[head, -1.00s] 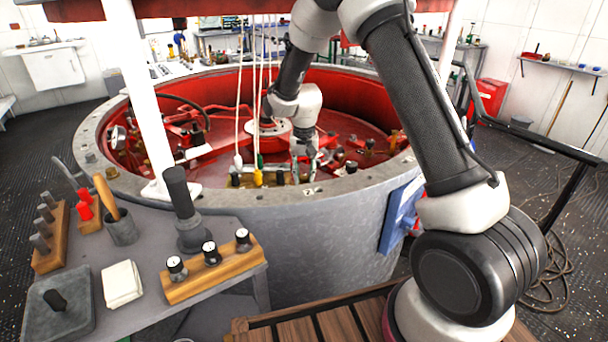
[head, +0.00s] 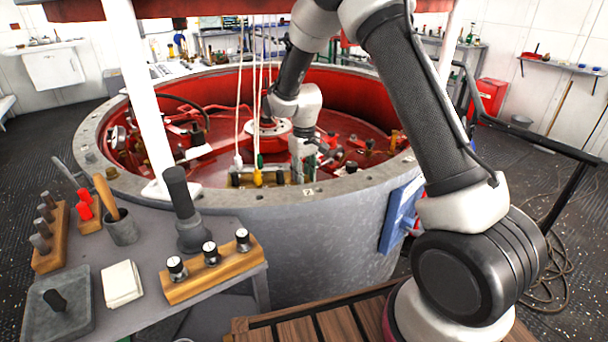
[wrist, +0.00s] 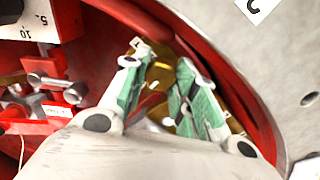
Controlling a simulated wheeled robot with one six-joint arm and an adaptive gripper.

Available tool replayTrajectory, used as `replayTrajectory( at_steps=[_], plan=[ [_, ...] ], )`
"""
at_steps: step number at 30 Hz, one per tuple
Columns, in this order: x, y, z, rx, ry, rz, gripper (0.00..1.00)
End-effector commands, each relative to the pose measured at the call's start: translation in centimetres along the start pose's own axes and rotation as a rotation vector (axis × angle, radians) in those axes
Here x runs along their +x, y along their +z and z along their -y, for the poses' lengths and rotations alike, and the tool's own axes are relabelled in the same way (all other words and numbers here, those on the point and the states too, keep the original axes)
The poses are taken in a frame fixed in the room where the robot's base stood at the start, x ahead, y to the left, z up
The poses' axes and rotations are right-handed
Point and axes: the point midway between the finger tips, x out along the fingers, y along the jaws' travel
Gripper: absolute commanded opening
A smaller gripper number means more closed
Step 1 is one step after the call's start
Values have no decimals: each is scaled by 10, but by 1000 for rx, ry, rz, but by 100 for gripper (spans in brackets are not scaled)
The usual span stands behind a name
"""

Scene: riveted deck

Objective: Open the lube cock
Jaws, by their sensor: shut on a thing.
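My gripper (wrist: 164,64) has two green-padded fingers reaching down inside the red-lined round tub. In the wrist view, a brass fitting (wrist: 161,76) lies between and behind the fingers, with a red part (wrist: 150,104) in the gap. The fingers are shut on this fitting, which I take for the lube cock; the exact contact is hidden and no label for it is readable. In the head view, my gripper (head: 303,168) is low in the tub near its front rim, and the fitting is too small to make out.
The tub's grey rim (head: 350,184) passes close in front of my gripper. Hanging cords (head: 240,110) are just left of it. A metal T-shaped handle (wrist: 52,85) and a white scale block (wrist: 28,22) are left in the wrist view. A bench (head: 140,262) with tools stands front left.

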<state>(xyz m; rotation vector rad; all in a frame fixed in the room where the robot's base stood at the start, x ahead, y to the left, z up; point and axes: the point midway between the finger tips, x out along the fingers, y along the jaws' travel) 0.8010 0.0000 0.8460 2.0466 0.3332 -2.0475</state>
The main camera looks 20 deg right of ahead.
Motion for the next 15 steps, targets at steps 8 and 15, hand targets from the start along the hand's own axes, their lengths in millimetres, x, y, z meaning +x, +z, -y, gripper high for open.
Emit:
replayTrajectory(
  at_steps=[8,15],
  plan=[
    [-1,-1,0,-8,1,-2,4],
    [-1,-1,0,-8,1,-2,43]
  ],
)
